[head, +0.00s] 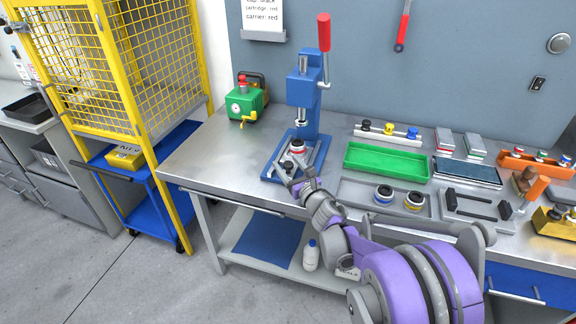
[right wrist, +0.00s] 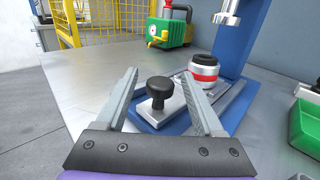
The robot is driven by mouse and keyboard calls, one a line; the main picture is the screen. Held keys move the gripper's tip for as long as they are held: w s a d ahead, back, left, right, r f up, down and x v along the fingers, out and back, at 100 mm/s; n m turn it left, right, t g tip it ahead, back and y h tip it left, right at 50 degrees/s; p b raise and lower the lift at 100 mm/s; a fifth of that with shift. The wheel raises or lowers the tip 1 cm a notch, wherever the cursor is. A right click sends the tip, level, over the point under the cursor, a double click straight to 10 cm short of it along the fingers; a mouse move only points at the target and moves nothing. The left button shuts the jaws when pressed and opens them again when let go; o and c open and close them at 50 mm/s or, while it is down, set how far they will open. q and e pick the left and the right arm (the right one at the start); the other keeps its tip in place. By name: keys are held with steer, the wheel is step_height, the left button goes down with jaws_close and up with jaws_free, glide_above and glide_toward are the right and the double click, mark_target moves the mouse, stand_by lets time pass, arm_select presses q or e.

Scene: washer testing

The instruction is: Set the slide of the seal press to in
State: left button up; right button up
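The seal press (head: 308,95) is a blue stand with a red-handled lever, upright on the bench. Its slide (right wrist: 157,112) is a grey metal plate with a black knob (right wrist: 159,92) on the blue base. A white, red and black round part (right wrist: 204,70) sits behind the knob; it also shows in the head view (head: 297,147). In the right wrist view it stands nearer than the ram (right wrist: 228,14). My right gripper (right wrist: 158,76) is open, a finger on each side of the knob, with gaps visible. In the head view it (head: 297,172) reaches the press's front. My left gripper is not in view.
A green pump-like device (head: 246,104) stands left of the press. A green tray (head: 387,161) and a grey tray (head: 345,196) with ringed parts lie to the right. A yellow cage (head: 150,60) stands at far left.

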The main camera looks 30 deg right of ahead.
steer(key=s, duration=1)
steer(key=shift+s+a, duration=0.4)
